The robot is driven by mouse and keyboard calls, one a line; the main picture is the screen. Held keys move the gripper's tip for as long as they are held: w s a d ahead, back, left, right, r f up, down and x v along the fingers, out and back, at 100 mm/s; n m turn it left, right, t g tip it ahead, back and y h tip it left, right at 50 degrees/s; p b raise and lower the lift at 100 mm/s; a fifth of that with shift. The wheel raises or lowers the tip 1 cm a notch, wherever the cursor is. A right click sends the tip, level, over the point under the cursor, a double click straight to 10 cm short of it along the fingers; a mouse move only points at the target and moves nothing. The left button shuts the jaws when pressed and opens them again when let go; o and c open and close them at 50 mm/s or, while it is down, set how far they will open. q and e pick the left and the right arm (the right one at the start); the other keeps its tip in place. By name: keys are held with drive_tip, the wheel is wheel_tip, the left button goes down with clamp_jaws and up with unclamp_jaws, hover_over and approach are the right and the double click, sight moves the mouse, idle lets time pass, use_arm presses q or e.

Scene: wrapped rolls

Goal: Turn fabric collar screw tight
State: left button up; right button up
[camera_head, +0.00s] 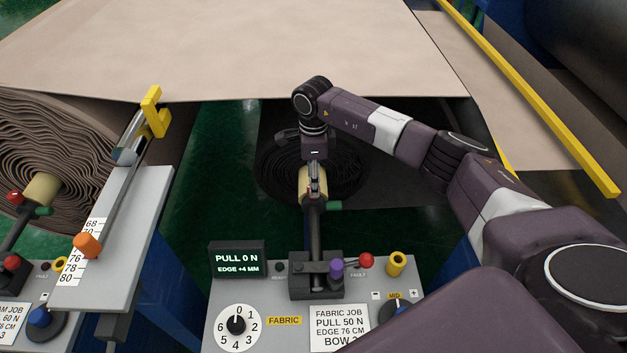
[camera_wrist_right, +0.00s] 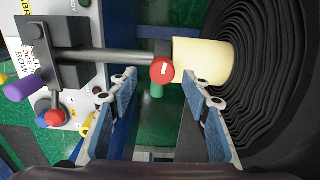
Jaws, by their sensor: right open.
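The fabric collar screw, a red round knob with a white line (camera_wrist_right: 163,69), sits on a dark collar beside the cream core (camera_wrist_right: 203,62) of the black fabric roll (camera_wrist_right: 272,60). The knob appears just beyond the fingertips, though depth is hard to judge. My left gripper is not in view.
The fabric panel bears a display (camera_head: 237,262) reading PULL 0 N, EDGE +4 MM, a numbered dial (camera_head: 237,324), a purple knob (camera_head: 336,268) and a red ball (camera_head: 366,260). A grey scale plate (camera_head: 125,235) and brown roll (camera_head: 70,150) stand left. A broad sheet (camera_head: 220,45) spans above.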

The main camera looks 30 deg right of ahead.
drive_tip(key=f, duration=0.3)
drive_tip(key=shift+w+d+f+p, duration=0.15)
drive_tip(key=shift+w+p, duration=0.1)
drive_tip(key=shift+p, duration=0.1)
drive_tip(key=c, duration=0.6)
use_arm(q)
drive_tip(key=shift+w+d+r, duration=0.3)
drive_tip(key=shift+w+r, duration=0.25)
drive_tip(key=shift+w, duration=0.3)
use_arm(e)
drive_tip(key=c, duration=0.5)
